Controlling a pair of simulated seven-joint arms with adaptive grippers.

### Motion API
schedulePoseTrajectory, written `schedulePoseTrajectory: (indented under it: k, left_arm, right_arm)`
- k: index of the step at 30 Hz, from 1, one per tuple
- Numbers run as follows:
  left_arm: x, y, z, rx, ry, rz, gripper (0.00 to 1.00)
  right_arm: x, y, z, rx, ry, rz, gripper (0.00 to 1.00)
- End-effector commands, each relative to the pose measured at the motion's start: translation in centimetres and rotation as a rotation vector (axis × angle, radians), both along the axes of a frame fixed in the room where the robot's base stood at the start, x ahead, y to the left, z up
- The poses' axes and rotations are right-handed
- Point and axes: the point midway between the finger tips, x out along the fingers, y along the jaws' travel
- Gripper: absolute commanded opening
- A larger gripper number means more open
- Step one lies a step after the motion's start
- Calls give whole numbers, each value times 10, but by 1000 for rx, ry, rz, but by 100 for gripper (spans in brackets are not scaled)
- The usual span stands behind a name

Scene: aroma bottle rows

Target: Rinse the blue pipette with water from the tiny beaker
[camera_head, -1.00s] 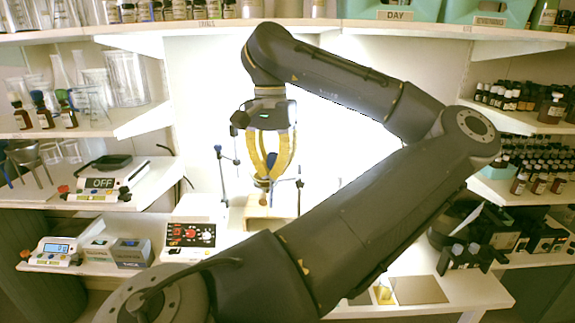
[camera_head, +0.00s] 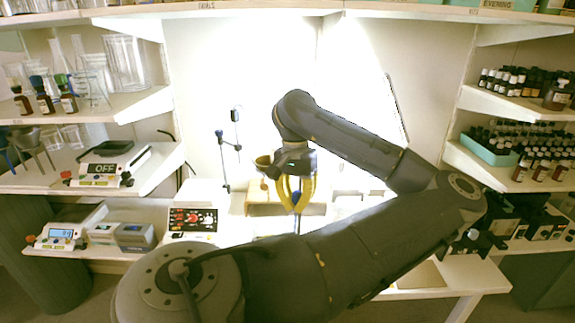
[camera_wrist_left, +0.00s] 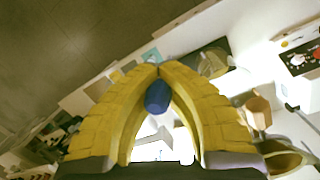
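My left gripper (camera_head: 297,207) hangs fingers-down over the middle of the bench, its yellow fingers closed around the blue pipette (camera_head: 296,197). In the left wrist view the pipette's blue bulb (camera_wrist_left: 157,96) sits between the yellow fingers (camera_wrist_left: 158,68), which come together at their tips. The rest of the pipette is hard to make out. I cannot single out the tiny beaker; several clear glass beakers stand on the upper left shelf (camera_head: 125,65), and the bench under the gripper is partly hidden by my arm. My right gripper is not in view.
A tan bowl (camera_head: 265,166) shows beside the gripper. Scales (camera_head: 108,166) stand on the left shelf; bottles fill the right shelves.

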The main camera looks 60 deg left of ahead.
Motion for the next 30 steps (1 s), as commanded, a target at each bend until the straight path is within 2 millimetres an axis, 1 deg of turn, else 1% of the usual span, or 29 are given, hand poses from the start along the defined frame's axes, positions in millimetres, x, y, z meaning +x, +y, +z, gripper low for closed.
schedulePoseTrajectory:
  k: [1,5,6,8,9,12,16,21,25,30]
  left_arm:
    - [7,2,-22,-6,9,14,0]
    - [27,6,-72,-14,8,84,0]
    - [34,7,-88,-16,8,113,0]
    - [45,6,-110,-20,7,161,0]
    - [52,5,-126,-23,6,198,0]
    - [70,3,-151,-27,1,291,0]
    - [94,0,-168,-33,-6,405,0]
    - [118,-1,-173,-40,-14,536,0]
    - [128,-1,-173,-45,-16,616,0]
    - [131,-2,-172,-52,-22,687,0]
  right_arm:
    - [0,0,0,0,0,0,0]
    - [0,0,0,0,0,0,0]
    - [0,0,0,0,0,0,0]
    - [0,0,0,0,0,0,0]
    - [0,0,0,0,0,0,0]
    - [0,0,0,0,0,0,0]
    - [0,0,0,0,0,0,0]
    - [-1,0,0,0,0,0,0]
    - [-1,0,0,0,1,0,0]
    - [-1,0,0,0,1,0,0]
